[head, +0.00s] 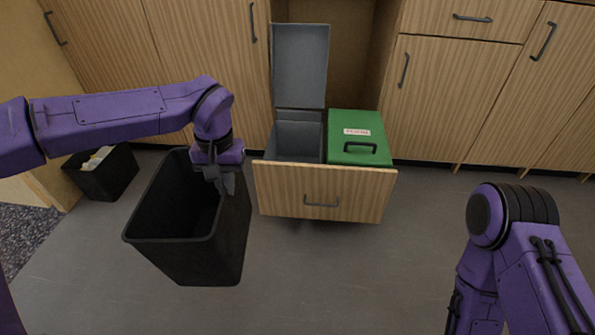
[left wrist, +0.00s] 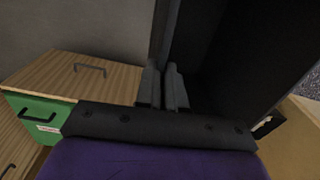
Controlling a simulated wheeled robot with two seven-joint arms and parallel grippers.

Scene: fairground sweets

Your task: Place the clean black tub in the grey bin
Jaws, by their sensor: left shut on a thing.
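A black tub (head: 228,245), open at the top and with nothing visible inside, hangs or stands in front of the drawer at the left in the head view. My left gripper (head: 222,186) is shut on its right rim. In the left wrist view the fingers (left wrist: 164,88) pinch the wall of the tub (left wrist: 240,45). I cannot tell whether the tub touches the floor. The grey bin (head: 286,142) sits in the left part of the pulled-out drawer, its grey lid (head: 300,65) raised. My right gripper is out of view.
A green bin (head: 345,118) with a closed, handled lid fills the drawer's right part. The wooden drawer front (head: 280,190) is just right of the tub. A smaller black bin (head: 105,180) holding pale litter stands at the far left. The floor (head: 370,270) in the middle is clear.

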